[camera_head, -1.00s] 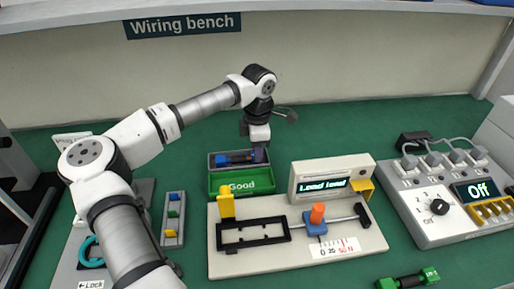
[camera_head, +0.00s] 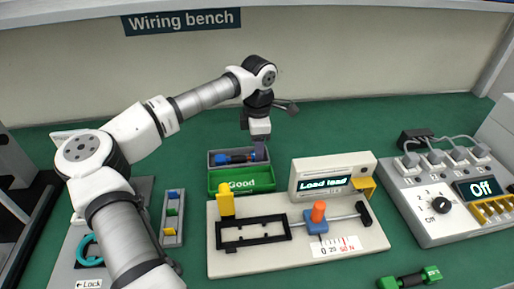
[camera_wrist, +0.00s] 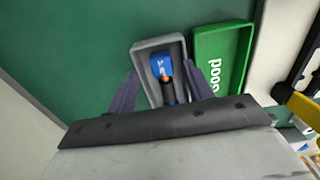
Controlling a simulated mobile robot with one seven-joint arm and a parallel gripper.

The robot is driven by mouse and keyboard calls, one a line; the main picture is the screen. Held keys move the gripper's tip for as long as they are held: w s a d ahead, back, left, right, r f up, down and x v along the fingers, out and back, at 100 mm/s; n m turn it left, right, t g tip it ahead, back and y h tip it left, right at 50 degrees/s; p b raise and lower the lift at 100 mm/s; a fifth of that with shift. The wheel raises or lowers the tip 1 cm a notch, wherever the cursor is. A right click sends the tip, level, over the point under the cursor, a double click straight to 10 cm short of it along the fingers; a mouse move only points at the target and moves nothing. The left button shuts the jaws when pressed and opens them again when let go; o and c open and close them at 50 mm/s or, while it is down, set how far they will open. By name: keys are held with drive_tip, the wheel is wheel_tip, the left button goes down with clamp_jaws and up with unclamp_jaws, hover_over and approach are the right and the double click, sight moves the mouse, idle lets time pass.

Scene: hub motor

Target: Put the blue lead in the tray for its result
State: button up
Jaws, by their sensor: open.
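The blue lead (camera_head: 232,157) lies in a small grey tray (camera_head: 211,164) just behind the green tray marked "Good" (camera_head: 240,189). In the wrist view, its blue end (camera_wrist: 162,66) with an orange spot shows inside the grey tray (camera_wrist: 144,72), and its dark part runs toward my gripper. The green tray (camera_wrist: 221,50) beside it looks empty. My gripper (camera_head: 260,150) is above the right end of the grey tray. In the wrist view, its open fingers (camera_wrist: 161,72) are on either side of the tray's near part, with nothing held between them.
A test fixture (camera_head: 300,256) with a "Load lead" display (camera_head: 325,184) stands in front of the trays. A green lead (camera_head: 410,279) lies at front right. A control box (camera_head: 440,205) reading "Off" is at right. A rack of coloured pieces (camera_head: 173,215) is left.

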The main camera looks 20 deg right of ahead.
wheel_tip(320, 180, up, 12)
drive_tip(key=b, duration=0.1)
drive_tip(key=shift+s+r, duration=0.2)
drive_tip(key=shift+r, duration=0.05)
drive_tip(key=shift+f, duration=0.1)
